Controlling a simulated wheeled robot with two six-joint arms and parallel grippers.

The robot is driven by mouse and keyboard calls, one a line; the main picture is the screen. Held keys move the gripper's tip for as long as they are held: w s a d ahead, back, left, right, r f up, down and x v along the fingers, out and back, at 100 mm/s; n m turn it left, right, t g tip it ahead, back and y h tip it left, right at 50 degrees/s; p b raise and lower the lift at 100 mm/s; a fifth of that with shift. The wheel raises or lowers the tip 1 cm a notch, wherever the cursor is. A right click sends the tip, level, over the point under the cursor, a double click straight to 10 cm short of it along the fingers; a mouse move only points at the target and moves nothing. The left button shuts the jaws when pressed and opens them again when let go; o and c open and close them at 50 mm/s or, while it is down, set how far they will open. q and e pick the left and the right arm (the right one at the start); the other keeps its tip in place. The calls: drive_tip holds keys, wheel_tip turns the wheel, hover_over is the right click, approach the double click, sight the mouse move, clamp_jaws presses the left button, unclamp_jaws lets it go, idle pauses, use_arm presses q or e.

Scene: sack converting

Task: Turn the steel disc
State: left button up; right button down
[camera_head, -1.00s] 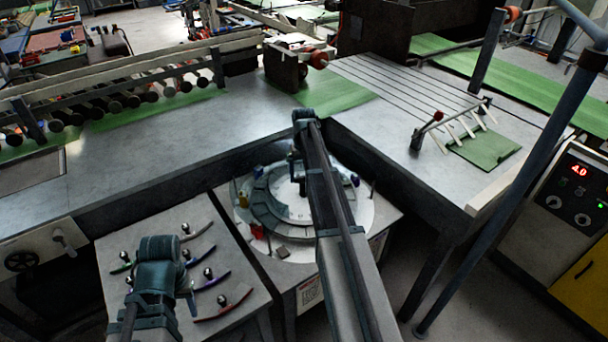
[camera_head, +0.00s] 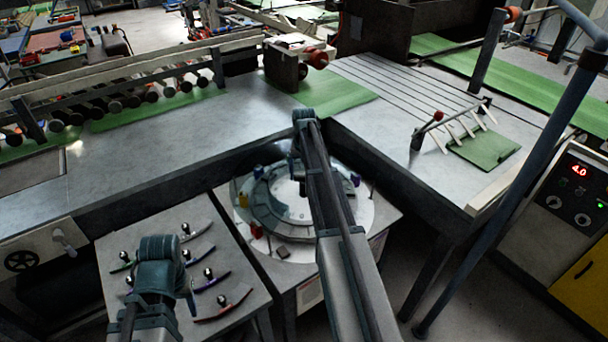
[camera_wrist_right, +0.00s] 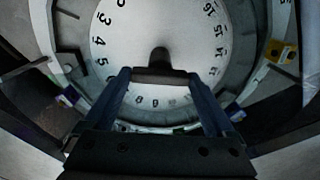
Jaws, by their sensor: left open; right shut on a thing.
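The round steel disc (camera_head: 292,205) lies on a low stand in the middle of the head view, partly hidden by my right arm. In the right wrist view the pale disc (camera_wrist_right: 135,35) bears dark numbers around its edge. My right gripper (camera_wrist_right: 160,76) is shut on a dark handle (camera_wrist_right: 159,56) rising over the disc; its grip also shows in the head view (camera_head: 299,185), mostly hidden by the arm. My left gripper (camera_head: 187,298) is open, over the small grey table at the lower left; its fingers are hard to make out.
The small grey table (camera_head: 115,235) carries several curved coloured strips with round knobs. Around the disc is a ring with small coloured blocks, including a yellow one (camera_wrist_right: 281,52) and a red one (camera_head: 256,230). A large steel table (camera_head: 150,150) borders the stand behind.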

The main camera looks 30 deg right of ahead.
idle(0.4)
unclamp_jaws()
drive_tip(key=shift+r, duration=0.1)
wheel_tip(320, 180, up, 14)
drive_tip(key=p, duration=1.4)
drive_tip(key=shift+f, duration=0.2)
